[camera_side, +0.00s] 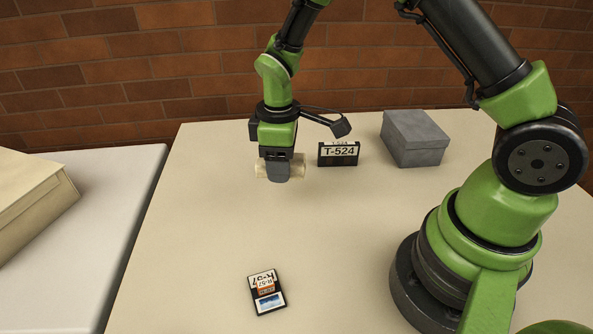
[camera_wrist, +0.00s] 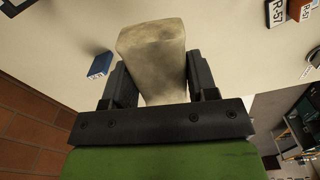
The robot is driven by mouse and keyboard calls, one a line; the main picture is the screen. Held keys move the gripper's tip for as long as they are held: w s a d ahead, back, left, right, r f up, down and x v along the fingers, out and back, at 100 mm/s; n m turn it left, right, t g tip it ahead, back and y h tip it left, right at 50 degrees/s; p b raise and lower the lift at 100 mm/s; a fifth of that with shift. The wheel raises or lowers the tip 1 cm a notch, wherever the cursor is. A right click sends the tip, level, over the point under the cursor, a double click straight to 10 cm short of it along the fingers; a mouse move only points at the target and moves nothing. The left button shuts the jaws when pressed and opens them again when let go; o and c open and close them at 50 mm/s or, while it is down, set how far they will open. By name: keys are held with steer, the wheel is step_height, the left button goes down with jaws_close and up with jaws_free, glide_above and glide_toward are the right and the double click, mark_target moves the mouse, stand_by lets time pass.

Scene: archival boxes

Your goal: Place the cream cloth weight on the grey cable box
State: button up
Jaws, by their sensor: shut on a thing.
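The cream cloth weight (camera_side: 299,167) is a pale, stained block between the jaws of my gripper (camera_side: 275,172), its ends sticking out on both sides in the side view. In the wrist view the weight (camera_wrist: 152,50) fills the space between the two black fingers of my gripper (camera_wrist: 157,85). I cannot tell for sure how high it hangs over the table. The grey cable box (camera_side: 415,138) stands lidded at the back right of the table, to the right of my gripper and apart from it. I cannot make out the box in the wrist view.
A black T-524 label holder (camera_side: 338,155) stands between my gripper and the grey box. An R-57 label card (camera_side: 266,292) lies near the front of the cream table (camera_side: 200,220). A large beige box (camera_side: 30,205) sits on a white side table. The table's middle is clear.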

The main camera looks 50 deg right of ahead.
steer(key=shift+r, duration=0.5)
steer(key=w+d+r+m, duration=0.15)
steer(key=d+m, duration=0.25)
steer(key=d, duration=0.6)
step_height(320, 180, up, 6)
steer(key=r+m, duration=0.1)
steer(key=m, duration=1)
glide_above(415, 123)
steer(key=shift+m, duration=0.3)
step_height(415, 123, down, 6)
steer(key=shift+f, duration=2.15)
steer(key=shift+f, duration=0.15)
steer(key=o, duration=1.2)
steer(key=shift+c, duration=0.2)
